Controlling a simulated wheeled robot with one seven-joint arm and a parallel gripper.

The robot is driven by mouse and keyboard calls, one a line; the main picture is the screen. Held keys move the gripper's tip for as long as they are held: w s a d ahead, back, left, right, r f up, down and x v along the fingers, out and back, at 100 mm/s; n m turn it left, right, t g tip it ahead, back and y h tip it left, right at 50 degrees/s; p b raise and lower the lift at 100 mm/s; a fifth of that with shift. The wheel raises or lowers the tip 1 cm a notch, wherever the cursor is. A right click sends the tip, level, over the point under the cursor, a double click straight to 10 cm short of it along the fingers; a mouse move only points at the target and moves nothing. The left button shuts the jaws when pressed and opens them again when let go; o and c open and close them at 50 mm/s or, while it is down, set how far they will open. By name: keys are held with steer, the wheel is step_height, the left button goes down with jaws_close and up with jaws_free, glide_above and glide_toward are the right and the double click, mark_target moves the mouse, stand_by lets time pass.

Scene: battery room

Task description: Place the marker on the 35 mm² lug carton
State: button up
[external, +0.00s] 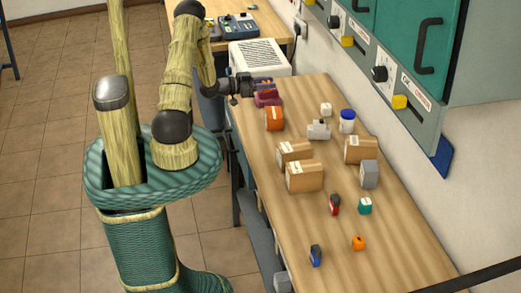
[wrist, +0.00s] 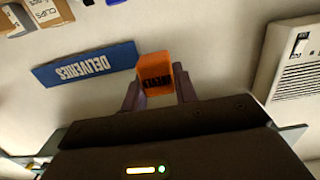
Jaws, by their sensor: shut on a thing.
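My gripper (external: 262,84) is at the far end of the workbench, above a maroon object (external: 268,99). In the wrist view its fingers (wrist: 160,92) are shut on an orange block (wrist: 156,72) with dark lettering that is hard to read; it may be the marker. Brown cardboard cartons stand on the bench: one at the left (external: 294,154), a larger one in front of it (external: 304,177) and one at the right (external: 360,150). Their labels are too small to read, so I cannot tell which is the 35 mm² lug carton.
Small red (external: 335,205), teal (external: 365,206), orange (external: 358,243) and blue (external: 315,256) items are nearer. Wall cabinets (external: 430,45) overhang the right side.

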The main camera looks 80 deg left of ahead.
mark_target(274, 118)
steer(key=shift+f+b, duration=0.25)
steer(key=shift+b, duration=0.9)
steer(key=b, duration=0.3)
steer(key=shift+a+f, duration=0.1)
steer(key=shift+a, duration=0.05)
steer(key=b, duration=0.4)
steer(key=shift+d+r+b, duration=0.2)
steer(key=shift+r+b, duration=0.2)
steer(key=shift+f, duration=2.85)
steer(key=shift+f, duration=2.1)
